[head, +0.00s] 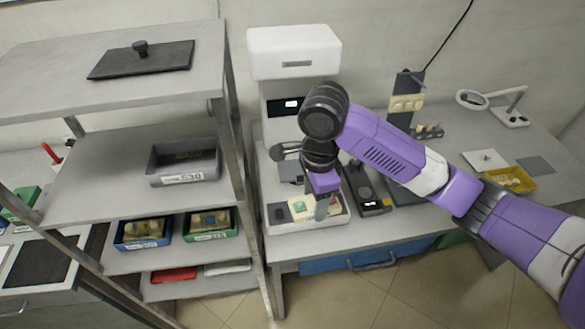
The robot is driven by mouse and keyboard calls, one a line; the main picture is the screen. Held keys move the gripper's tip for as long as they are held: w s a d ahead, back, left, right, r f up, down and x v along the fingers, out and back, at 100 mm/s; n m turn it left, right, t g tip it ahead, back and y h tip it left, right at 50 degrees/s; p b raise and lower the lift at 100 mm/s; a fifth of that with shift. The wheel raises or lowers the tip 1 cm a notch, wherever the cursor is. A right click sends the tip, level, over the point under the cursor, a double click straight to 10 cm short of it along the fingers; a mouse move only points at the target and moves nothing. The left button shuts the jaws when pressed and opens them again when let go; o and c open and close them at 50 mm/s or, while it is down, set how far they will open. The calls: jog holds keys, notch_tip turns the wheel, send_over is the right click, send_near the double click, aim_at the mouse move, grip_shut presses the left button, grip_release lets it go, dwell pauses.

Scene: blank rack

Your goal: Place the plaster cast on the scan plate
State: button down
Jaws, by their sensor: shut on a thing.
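A white scanner (293,55) stands on the bench, with a small lit display and a pale base (335,222) at its foot. My gripper (321,214) points down over this base and is shut. A small cream piece, seemingly the plaster cast (301,208), shows at the left side of the fingers, low over the base. The fingers and wrist hide part of it, and I cannot tell whether it touches the base. A grey plate, possibly the scan plate (291,171), shows partly behind my wrist; I cannot make out its full outline.
A metal rack (240,150) stands close on the left. It holds a grey bin (160,178), a blue tray (121,244) and a green tray (234,234) with cream pieces. A dark device (370,200) stands right of the base. A yellow tray (523,184) and magnifier lamp (473,100) are farther right.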

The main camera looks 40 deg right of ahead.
jog(key=shift+d+m, duration=0.1)
jog(key=shift+m, duration=0.4)
jog(key=shift+w+d, duration=0.2)
jog(key=shift+w, duration=0.1)
jog(key=b, duration=0.6)
send_over(298, 168)
notch_tip(298, 168, down, 2)
jog(key=shift+s+b, duration=0.1)
jog(key=shift+b, duration=0.4)
notch_tip(298, 168, down, 4)
jog(key=shift+s+r, duration=0.1)
jog(key=shift+r, duration=0.05)
jog(key=shift+w+d+f, duration=0.1)
jog(key=shift+w+f, duration=0.1)
jog(key=shift+f, duration=0.4)
jog(key=c, duration=0.8)
grip_release()
jog(key=shift+f, duration=0.15)
jog(key=shift+c, duration=0.2)
